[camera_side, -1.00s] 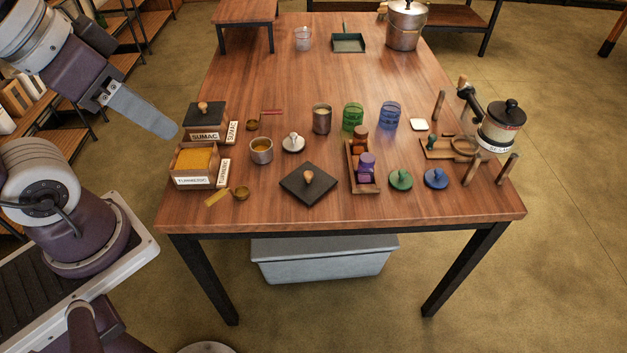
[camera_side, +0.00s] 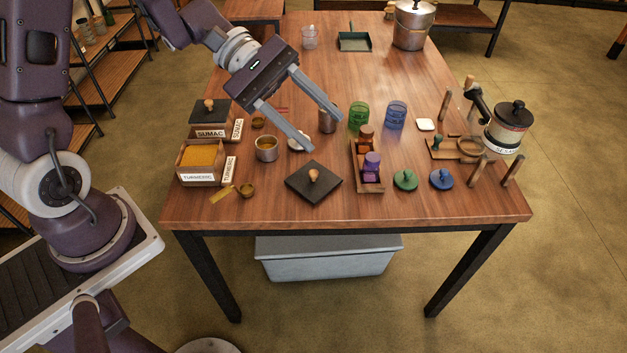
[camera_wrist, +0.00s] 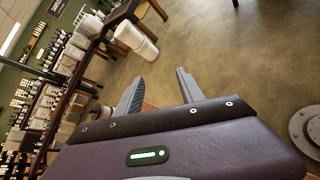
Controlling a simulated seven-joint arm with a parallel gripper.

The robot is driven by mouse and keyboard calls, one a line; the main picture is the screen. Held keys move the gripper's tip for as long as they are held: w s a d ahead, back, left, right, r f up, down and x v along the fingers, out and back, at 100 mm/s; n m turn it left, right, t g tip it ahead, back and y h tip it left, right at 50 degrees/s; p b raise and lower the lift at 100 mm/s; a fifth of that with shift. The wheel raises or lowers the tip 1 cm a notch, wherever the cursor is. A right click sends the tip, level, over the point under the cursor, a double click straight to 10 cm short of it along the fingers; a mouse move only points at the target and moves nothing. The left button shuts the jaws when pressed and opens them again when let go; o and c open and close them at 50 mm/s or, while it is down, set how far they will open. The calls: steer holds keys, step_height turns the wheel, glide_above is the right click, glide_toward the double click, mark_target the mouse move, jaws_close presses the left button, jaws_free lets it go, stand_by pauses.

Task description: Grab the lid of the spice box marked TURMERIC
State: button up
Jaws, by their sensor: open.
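The spice box marked TURMERIC (camera_side: 201,163) stands open at the left front of the table, full of yellow-orange powder. A dark square lid (camera_side: 301,187) with a wooden knob (camera_side: 313,175) lies flat on the table to its right, near the front edge. It looks like the lid of the SUMAC box (camera_side: 209,117), which has its own dark lid on. My gripper (camera_side: 325,130) is open and empty above the table, up and behind the loose lid. The wrist view shows the open fingers (camera_wrist: 160,92) and no lid.
A metal cup (camera_side: 266,149) and a brass scoop (camera_side: 247,190) lie left of the loose lid. A wooden tray (camera_side: 371,186) with orange and purple jars stands close on its right. Green (camera_side: 405,180) and blue (camera_side: 441,179) lids lie farther right. The table's front strip is mostly clear.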

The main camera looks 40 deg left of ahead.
steer(key=w+a+f+n+t, duration=0.65)
steer(key=w+f+n, duration=0.2)
steer(key=f, duration=0.25)
steer(key=n+y, duration=0.3)
steer(key=n, duration=0.2)
glide_above(311, 172)
steer(key=s+a, duration=0.1)
steer(key=s, duration=0.1)
step_height(311, 172, down, 7)
steer(key=shift+t, duration=0.55)
steer(key=f, duration=0.7)
steer(key=shift+w+a+f, duration=0.2)
steer(key=shift+a, duration=0.15)
steer(key=x, duration=0.2)
steer(key=shift+w+d+f, duration=0.1)
steer(key=shift+d+f, duration=0.05)
steer(key=shift+f, duration=0.15)
steer(key=shift+w+d+f, duration=0.15)
steer(key=shift+w+d, duration=0.05)
steer(key=shift+w, duration=0.1)
jaws_close()
